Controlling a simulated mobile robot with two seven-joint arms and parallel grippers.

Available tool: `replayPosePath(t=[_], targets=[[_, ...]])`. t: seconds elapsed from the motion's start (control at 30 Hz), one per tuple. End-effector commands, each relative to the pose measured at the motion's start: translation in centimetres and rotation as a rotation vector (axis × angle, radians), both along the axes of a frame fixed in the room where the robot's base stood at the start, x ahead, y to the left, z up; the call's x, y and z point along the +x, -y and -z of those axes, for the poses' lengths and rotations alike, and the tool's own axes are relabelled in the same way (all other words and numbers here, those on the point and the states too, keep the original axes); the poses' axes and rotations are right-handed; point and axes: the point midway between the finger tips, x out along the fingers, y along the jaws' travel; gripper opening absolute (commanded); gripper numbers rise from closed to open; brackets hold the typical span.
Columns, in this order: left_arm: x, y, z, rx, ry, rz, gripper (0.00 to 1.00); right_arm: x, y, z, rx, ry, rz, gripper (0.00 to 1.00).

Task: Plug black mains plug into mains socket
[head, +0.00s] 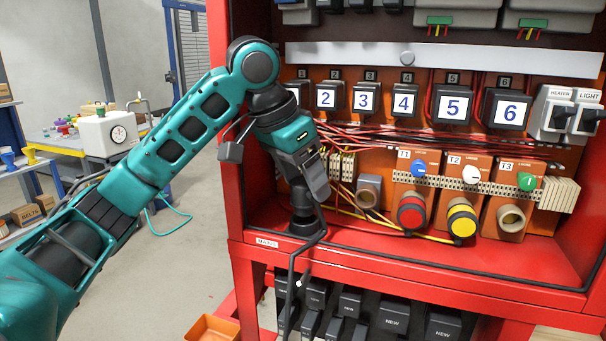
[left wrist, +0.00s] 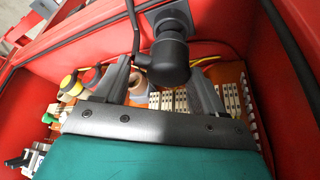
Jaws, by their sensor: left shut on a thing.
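The black mains plug (left wrist: 170,58) is a round black body with its cord leaving from the side. My left gripper (head: 304,203) is shut on it, low in the left front corner of the red cabinet. In the left wrist view the fingers (left wrist: 163,80) stand on both sides of the plug. The dark square mains socket (left wrist: 178,14) lies right beyond the plug; its base (head: 305,229) shows above the MAINS label in the head view. The plug's far end overlaps the socket, so I cannot tell how deep its pins sit. My right gripper is out of view.
The black cord (head: 291,265) hangs over the cabinet's front edge. Numbered breakers (head: 453,106) and red wires are above. Black boxes (head: 394,318) stand below.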

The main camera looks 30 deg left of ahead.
Motion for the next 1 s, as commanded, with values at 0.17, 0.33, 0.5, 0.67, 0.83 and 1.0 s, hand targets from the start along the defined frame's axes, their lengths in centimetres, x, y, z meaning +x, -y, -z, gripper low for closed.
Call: replayPosePath(t=[0.17,0.33,0.5,0.67,0.83,1.0], targets=[[0.0,0.0,0.4,0.0,0.001,0.0,0.34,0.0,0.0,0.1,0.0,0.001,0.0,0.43],[0.0,0.0,0.7,0.001,0.001,0.0,0.34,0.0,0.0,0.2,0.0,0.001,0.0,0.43],[0.0,0.0,1.0,0.001,0.001,0.0,0.34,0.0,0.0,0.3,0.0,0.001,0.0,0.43],[0.0,0.0,1.4,0.001,0.001,0.0,0.33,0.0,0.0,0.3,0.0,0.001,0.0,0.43],[0.0,0.0,1.7,0.0,0.002,0.0,0.33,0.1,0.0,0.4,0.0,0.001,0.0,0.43],[0.0,0.0,2.0,0.0,0.002,0.0,0.33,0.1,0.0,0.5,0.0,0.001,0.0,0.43]])
